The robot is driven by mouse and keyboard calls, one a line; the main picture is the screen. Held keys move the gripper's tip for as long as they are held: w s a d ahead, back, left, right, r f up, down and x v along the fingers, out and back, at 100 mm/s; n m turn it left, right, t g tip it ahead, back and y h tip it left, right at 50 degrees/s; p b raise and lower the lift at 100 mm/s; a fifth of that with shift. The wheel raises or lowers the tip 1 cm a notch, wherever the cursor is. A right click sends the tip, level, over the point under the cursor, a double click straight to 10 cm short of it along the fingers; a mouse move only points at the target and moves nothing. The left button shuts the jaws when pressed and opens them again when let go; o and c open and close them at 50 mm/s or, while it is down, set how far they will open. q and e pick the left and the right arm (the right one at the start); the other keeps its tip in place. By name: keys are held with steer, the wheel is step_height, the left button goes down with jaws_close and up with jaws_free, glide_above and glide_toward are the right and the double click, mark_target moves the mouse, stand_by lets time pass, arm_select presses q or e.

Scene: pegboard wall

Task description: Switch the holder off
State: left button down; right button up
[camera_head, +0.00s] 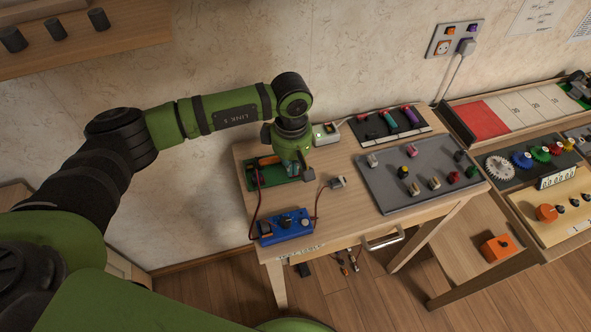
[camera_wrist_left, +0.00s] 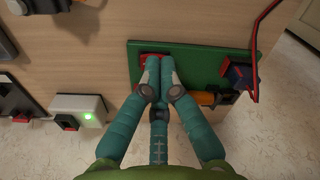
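The holder is a green board (camera_head: 276,177) at the left end of the table. It carries an orange cylinder (camera_wrist_left: 203,98), a dark blue block with a red wire (camera_wrist_left: 238,74), and a red part (camera_wrist_left: 148,62). The green board also shows in the left wrist view (camera_wrist_left: 208,57). My left gripper (camera_wrist_left: 159,72) is over the board, its teal fingertips together at the red part and partly hiding it. Whether they touch it cannot be told. In the head view the left gripper (camera_head: 290,167) points down at the board. My right gripper is not in view.
A white box with a lit green lamp (camera_wrist_left: 80,110) stands beside the board. A blue box with knobs (camera_head: 285,227) is at the table's front, wired to the board. A small plug-like piece (camera_head: 338,183) lies nearby. A grey board with several knobs (camera_head: 390,180) lies right.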

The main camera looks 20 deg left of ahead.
arm_select(q)
steer(key=shift+w+r+p, duration=0.1)
steer(key=shift+r+p, duration=0.25)
steer(key=shift+r, duration=0.4)
steer(key=shift+r+p, duration=1.1)
steer(key=shift+r, duration=1.5)
